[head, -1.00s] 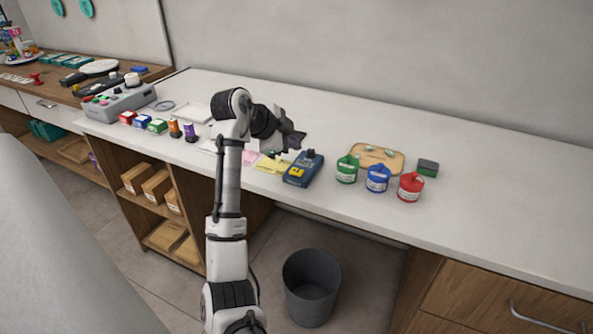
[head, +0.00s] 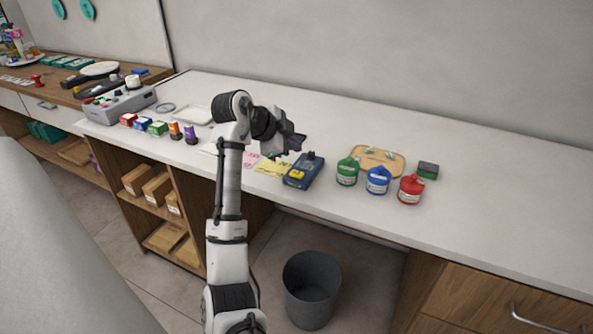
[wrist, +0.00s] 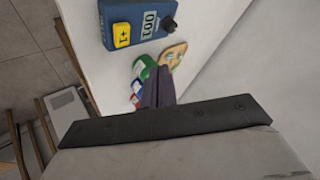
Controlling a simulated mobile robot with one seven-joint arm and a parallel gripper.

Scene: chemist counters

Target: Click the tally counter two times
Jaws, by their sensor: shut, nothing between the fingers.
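The tally counter (head: 311,169) is a blue box with a yellow button (head: 297,175) and a dark knob. It lies on the white counter near its front edge. In the wrist view the tally counter (wrist: 134,12) shows at the top, upside down, with its yellow "+1" button (wrist: 121,35) and a display that seems to read 001. My gripper (head: 297,143) is above and slightly left of the counter device in the head view, apart from it. In the wrist view the dark fingers of my gripper (wrist: 157,88) are together and empty.
Green (head: 347,172), blue (head: 377,180) and red (head: 410,189) containers stand right of the device, before a wooden board (head: 390,157). Yellow notes (head: 270,167) lie left of it. A grey bin (head: 312,288) stands on the floor. The counter's right side is clear.

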